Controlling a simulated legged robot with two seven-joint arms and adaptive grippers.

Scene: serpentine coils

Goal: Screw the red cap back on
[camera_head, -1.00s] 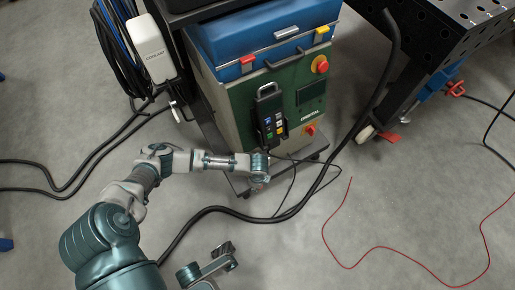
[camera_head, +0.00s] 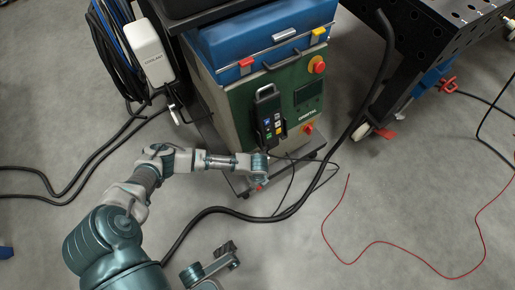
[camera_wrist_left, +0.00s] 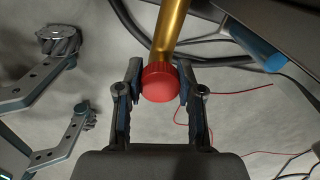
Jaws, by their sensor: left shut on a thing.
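The red cap (camera_wrist_left: 159,84) is a round ribbed cap at the near end of a brass-coloured tube (camera_wrist_left: 170,32) in the left wrist view. It meets the tube's end; I cannot tell how far it is threaded on. My left gripper (camera_wrist_left: 159,88) is shut on the cap, with one finger on each side of it. In the head view my left gripper (camera_head: 258,182) is low at the front of the green machine's cart. The tube is hidden there, and only a small reddish spot shows at the gripper.
The green machine (camera_head: 235,112) carries a black handheld panel (camera_head: 269,118) and red knobs. A thick black cable (camera_head: 240,214) runs over the floor close to the gripper. A black perforated table (camera_head: 425,45) stands at right. A thin red wire (camera_head: 380,243) lies on open floor.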

